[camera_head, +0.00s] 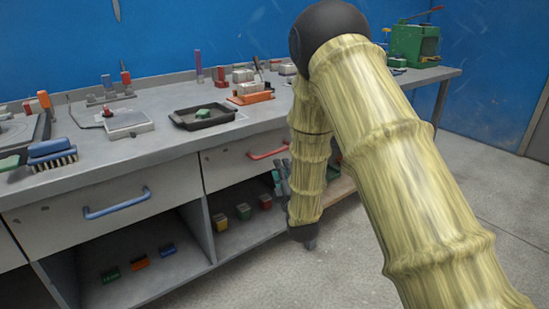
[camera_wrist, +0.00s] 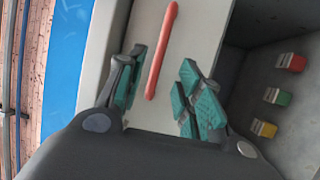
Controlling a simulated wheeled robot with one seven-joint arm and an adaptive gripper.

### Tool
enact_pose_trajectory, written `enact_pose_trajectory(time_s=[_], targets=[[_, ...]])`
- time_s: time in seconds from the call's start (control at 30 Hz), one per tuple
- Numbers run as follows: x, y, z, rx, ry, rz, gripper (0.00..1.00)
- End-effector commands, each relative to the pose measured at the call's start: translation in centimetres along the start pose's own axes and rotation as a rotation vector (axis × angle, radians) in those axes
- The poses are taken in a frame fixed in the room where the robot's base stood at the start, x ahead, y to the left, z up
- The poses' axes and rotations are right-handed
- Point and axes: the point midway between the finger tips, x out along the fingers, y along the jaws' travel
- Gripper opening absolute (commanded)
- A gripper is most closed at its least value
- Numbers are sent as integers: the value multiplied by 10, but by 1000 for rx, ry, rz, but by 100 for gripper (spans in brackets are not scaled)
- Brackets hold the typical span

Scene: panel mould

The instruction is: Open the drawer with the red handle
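The red handle (camera_head: 267,153) is a bar on the front of a light grey drawer (camera_head: 222,167), which looks shut. In the wrist view the red handle (camera_wrist: 162,52) runs upright on the drawer front (camera_wrist: 203,35). My gripper (camera_wrist: 167,88) is open, with one teal-padded finger to each side of the handle's line. No contact with the handle shows. In the head view my gripper (camera_head: 280,181) is partly hidden by my arm, just below the right end of the handle.
A second drawer (camera_head: 40,225) with a blue handle (camera_head: 117,203) is at the left. Open shelves below hold small coloured blocks (camera_head: 243,211). The worktop (camera_head: 160,150) bears a black tray (camera_head: 203,118), an orange tray (camera_head: 250,98) and a blue brush (camera_head: 52,154). Floor is clear in front.

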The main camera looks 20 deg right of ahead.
Motion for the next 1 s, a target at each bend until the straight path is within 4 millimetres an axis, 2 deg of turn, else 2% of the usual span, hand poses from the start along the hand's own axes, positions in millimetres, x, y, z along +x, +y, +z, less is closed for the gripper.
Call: enact_pose_trajectory(time_s=[0.4, 0.6, 0.8, 1.0], targets=[[63, -1, 1, 2, -1, 1, 35], [88, -1, 0, 3, -1, 0, 35], [100, -1, 1, 2, -1, -2, 35], [101, 0, 0, 1, -1, -2, 35]])
